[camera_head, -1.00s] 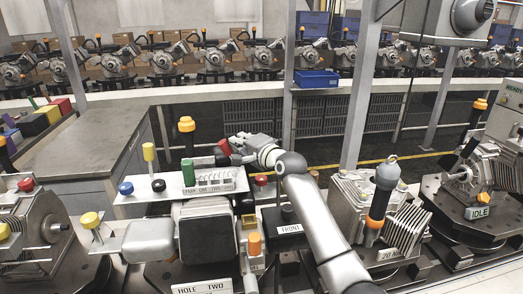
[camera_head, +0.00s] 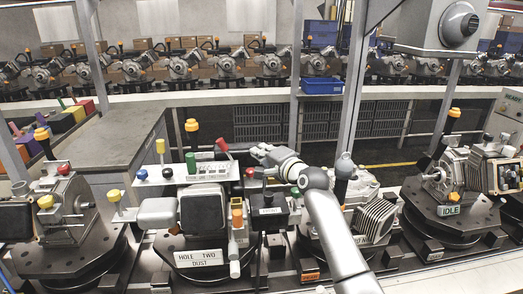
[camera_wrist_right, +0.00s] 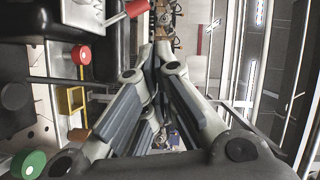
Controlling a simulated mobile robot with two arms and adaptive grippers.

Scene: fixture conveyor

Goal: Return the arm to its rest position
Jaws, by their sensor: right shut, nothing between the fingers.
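My right arm (camera_head: 330,220) reaches in from the lower right of the head view. Its gripper (camera_head: 258,152) is shut and empty, held above the middle fixture (camera_head: 203,212) beside a red-handled lever (camera_head: 221,145). A gap shows between the fingertips and the lever. In the wrist view the shut fingers of the gripper (camera_wrist_right: 158,60) point up the picture, with a red handle (camera_wrist_right: 137,8) near their tips at the left. My left gripper is not in view. The arm hides part of the fixture to the right of the middle one.
The middle one bears a small labelled panel (camera_head: 208,170) and several coloured knobs. A grey cabinet (camera_head: 110,140) stands behind at left. A blue bin (camera_head: 321,85) sits on the back conveyor.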

